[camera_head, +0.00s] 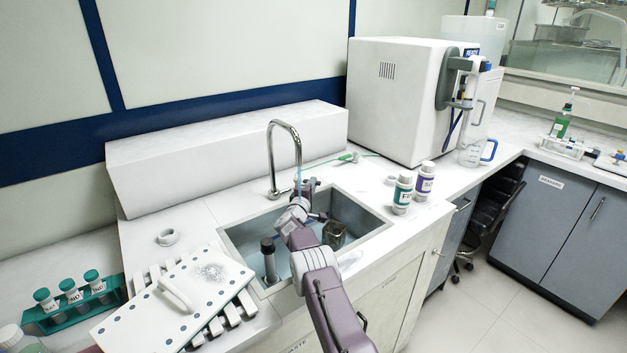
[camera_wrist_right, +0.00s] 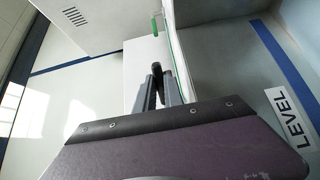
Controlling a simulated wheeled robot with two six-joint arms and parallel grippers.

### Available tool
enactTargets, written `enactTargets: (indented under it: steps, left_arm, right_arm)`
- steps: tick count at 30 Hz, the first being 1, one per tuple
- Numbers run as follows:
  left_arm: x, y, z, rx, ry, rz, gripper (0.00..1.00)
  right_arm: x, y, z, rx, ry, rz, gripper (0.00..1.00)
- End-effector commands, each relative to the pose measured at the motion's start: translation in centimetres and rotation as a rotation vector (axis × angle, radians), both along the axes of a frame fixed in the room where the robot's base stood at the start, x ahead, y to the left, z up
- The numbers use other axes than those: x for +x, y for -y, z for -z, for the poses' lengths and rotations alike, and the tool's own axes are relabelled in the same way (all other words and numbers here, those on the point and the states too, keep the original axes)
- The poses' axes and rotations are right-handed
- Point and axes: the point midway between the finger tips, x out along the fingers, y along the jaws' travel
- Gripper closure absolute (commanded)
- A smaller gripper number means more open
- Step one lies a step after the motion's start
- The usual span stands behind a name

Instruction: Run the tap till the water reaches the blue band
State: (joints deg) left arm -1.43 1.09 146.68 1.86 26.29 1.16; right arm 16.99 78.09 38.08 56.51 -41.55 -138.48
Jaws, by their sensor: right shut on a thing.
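The curved metal tap (camera_head: 271,150) stands at the back of the sink (camera_head: 228,243). A pale bluish streak, seemingly water, hangs below its spout. My right gripper (camera_head: 308,187) is beside the spout's end, over the sink. In the right wrist view its fingers (camera_wrist_right: 157,84) are shut on a small dark piece, probably the tap's lever. A blue band (camera_wrist_right: 283,57) runs beside a "LEVEL" label (camera_wrist_right: 290,115) at the right of that view. The water surface is not clear in either view, so I cannot tell its height against the band. My left gripper is not in view.
A dark upright pipe (camera_head: 269,262) and a brownish container (camera_head: 333,233) stand in the sink. Two labelled bottles (camera_head: 403,190) (camera_head: 425,178) are right of it. A perforated white board (camera_head: 150,312) and a teal tube rack (camera_head: 62,319) lie left. A white machine (camera_head: 395,105) stands behind.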

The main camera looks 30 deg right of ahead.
Motion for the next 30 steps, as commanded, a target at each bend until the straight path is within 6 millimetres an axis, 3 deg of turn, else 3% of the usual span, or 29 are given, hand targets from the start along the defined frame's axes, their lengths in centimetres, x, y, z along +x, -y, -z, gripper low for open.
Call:
enactTargets:
  steps: [15, 16, 18, 30]
  left_arm:
    - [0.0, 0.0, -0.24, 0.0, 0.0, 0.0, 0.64]
    - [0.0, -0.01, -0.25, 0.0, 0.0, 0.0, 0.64]
    - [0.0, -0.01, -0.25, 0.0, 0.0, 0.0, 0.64]
    - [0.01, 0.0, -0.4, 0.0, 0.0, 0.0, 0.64]
  right_arm:
    - [-0.05, -0.02, -0.32, -0.004, 0.005, 0.02, 1.0]
    - [-0.05, -0.02, -0.33, -0.004, 0.005, 0.02, 0.85]
    - [-0.05, -0.02, -0.3, -0.003, 0.004, 0.02, 0.65]
    - [-0.18, -0.23, -0.17, 0.0, 0.001, 0.02, 0.65]
